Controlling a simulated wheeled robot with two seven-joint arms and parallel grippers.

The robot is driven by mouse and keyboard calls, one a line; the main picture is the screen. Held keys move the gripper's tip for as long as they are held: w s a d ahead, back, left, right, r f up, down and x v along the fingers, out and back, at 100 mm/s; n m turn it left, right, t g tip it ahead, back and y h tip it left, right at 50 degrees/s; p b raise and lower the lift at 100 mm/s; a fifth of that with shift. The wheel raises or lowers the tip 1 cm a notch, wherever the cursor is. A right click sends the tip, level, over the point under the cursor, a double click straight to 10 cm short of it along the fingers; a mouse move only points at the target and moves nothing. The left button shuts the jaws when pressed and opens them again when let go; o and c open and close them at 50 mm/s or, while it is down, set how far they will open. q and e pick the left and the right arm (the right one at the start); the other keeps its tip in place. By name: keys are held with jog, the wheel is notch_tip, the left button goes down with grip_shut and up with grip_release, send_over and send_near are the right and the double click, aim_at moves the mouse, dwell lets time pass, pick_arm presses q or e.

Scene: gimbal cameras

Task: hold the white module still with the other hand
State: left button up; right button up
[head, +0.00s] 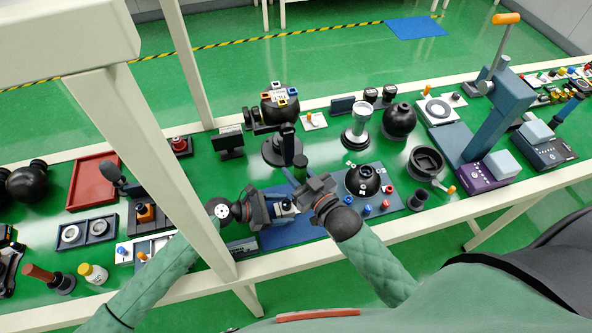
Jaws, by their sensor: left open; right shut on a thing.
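A small white module (285,208) with dark parts sits over the blue mat (287,233), between my two grippers and partly hidden by them. My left gripper (264,207) is open just left of the module; whether its fingers touch it I cannot tell. My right gripper (306,189) is to the right and a little higher in the picture.
A black dome (362,180) and several red and blue knobs stand close right of my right gripper. A black stand (283,148) rises just behind. A white frame post (165,165) crosses the table at left. Bare green table is limited.

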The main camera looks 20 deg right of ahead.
pick_arm(q)
jog(key=v, duration=1.1)
jog(key=shift+a, duration=0.15)
